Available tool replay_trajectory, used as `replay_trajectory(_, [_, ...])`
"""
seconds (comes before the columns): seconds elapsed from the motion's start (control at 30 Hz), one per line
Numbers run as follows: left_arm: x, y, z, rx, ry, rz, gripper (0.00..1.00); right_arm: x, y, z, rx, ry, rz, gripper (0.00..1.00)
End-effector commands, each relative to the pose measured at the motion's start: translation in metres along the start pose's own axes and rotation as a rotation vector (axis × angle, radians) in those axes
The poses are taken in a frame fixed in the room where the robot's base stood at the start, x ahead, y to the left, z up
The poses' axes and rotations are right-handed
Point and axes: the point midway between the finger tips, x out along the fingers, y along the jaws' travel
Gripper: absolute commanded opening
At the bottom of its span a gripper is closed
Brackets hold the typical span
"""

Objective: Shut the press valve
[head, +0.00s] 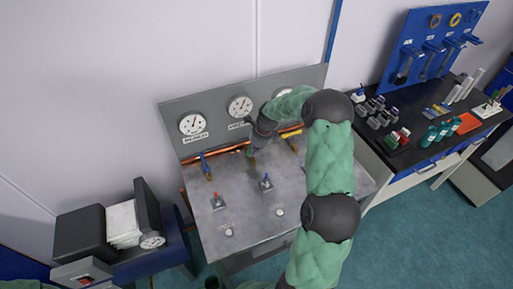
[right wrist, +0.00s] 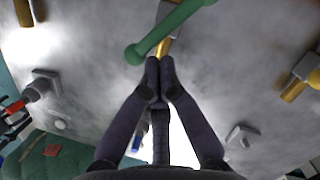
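A grey bench panel (head: 245,215) carries a row of brass valves under dial gauges; the gauge labels are too small to read surely. In the right wrist view a valve with a green lever (right wrist: 172,32) on a brass body (right wrist: 164,46) lies just beyond my fingertips. The lever runs diagonally across the brass. My right gripper (right wrist: 160,66) has its fingertips together, at or very near the lever; nothing shows between them. In the head view my right gripper (head: 254,146) reaches the middle valve, which it mostly hides. My left gripper is not in view.
A blue-handled valve (head: 205,166) stands to the left and a yellow-handled valve (head: 291,145) to the right. A red toggle (head: 217,200) and a blue toggle (head: 267,182) rise from the panel. A black-topped bench (head: 420,155) with small items stands at right.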

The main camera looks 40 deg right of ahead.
Motion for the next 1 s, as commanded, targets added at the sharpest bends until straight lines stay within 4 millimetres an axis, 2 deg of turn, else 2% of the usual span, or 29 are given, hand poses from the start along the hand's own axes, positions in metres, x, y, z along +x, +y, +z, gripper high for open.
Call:
replay_trajectory(0.27, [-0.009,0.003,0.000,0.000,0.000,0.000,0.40,0.000,0.005,0.003,0.162,0.001,-0.038,0.00])
replay_trajectory(1.0, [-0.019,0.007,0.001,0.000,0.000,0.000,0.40,0.004,0.010,0.017,0.162,0.000,-0.039,0.00])
